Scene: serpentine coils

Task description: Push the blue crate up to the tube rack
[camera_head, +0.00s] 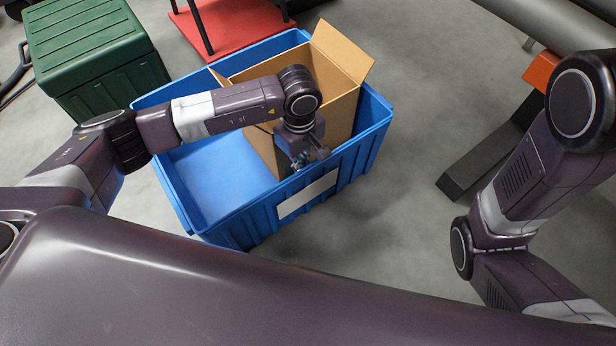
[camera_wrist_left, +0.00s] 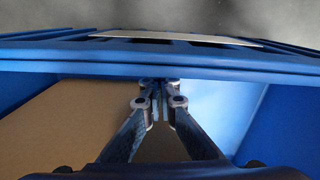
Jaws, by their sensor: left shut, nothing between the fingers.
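The blue crate (camera_head: 352,168) stands on the floor in the middle of the head view, with a pale label on its near wall. An open cardboard box (camera_head: 345,108) sits in its right part. My left gripper (camera_head: 306,160) is shut and empty, at the inner side of the near wall. In the left wrist view its closed fingers (camera_wrist_left: 160,95) point at the crate's wall (camera_wrist_left: 110,60); I cannot tell whether they touch it. Long grey tubes (camera_head: 550,22) at the upper right appear to belong to the tube rack, which is only partly in view. My right gripper is out of view.
A dark green ribbed chest (camera_head: 88,45) stands at the upper left. A red platform with dark legs (camera_head: 235,30) is behind the crate. A dark floor beam (camera_head: 480,160) and orange part (camera_head: 541,71) lie right. Grey floor between crate and beam is clear.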

